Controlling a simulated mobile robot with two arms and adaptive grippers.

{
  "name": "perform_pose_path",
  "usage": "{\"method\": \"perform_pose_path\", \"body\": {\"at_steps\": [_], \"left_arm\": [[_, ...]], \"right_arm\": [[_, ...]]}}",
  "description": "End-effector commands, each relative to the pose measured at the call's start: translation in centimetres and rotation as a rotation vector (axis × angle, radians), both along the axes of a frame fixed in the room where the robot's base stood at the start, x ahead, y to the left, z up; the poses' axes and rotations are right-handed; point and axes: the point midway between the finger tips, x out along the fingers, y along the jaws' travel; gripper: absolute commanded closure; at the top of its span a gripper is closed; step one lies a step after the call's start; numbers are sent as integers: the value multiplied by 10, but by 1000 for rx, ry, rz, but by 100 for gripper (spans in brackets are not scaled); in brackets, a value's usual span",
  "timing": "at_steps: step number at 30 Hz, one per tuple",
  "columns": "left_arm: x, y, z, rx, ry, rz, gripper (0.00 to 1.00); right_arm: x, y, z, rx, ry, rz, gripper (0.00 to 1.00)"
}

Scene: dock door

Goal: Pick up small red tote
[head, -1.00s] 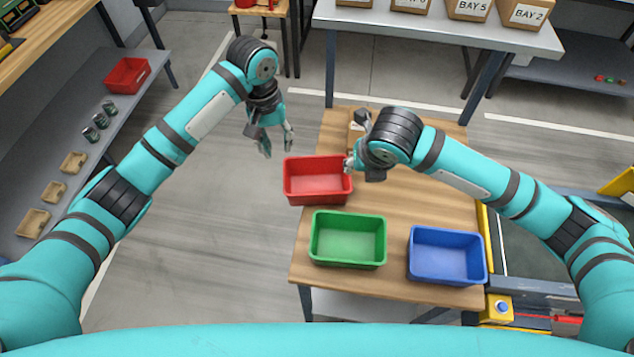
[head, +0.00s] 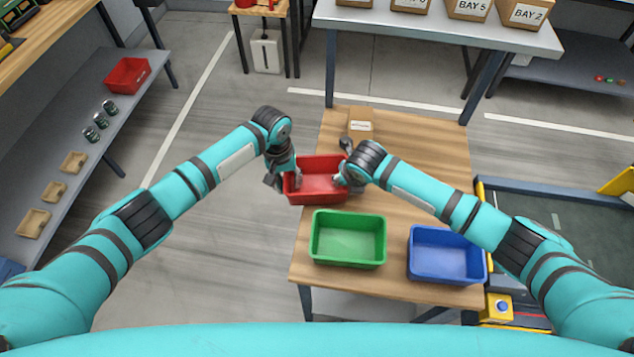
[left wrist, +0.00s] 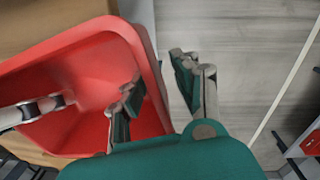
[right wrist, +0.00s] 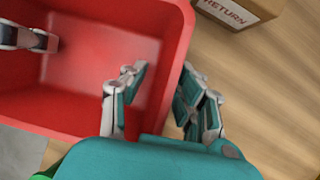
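An empty red tote (head: 318,196) sits at the left edge of the wooden table. My left gripper (head: 284,184) straddles the tote's left wall. In the left wrist view the left gripper (left wrist: 160,88) is open, one finger inside the tote and one outside. My right gripper (head: 349,178) is at the tote's right wall. In the right wrist view the right gripper (right wrist: 162,92) is open, with the wall between its fingers. Neither gripper is closed on the wall. Another red tote (head: 127,75) is on the left shelf.
A green tote (head: 347,257) stands just in front of the red one, and a blue tote (head: 447,275) is to its right. A cardboard box (head: 361,121) is behind, near the right gripper. The floor left of the wooden table (head: 430,165) is clear.

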Motion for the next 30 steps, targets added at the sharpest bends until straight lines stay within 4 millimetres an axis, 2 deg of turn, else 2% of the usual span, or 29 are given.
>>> {"method": "perform_pose_path", "body": {"at_steps": [8, 15, 16, 30], "left_arm": [[0, 0, -1, -1, 0, 0, 70], [0, 0, -1, 0, 0, 0, 99], [0, 0, -1, 0, 0, 0, 100], [0, 0, 0, 0, 0, 1, 100]], "right_arm": [[0, 0, -1, 1, 0, 1, 70], [0, 0, -1, 0, 0, 0, 99], [0, 0, -1, 0, 0, 0, 100], [1, 0, 0, 0, -1, 0, 100]]}}
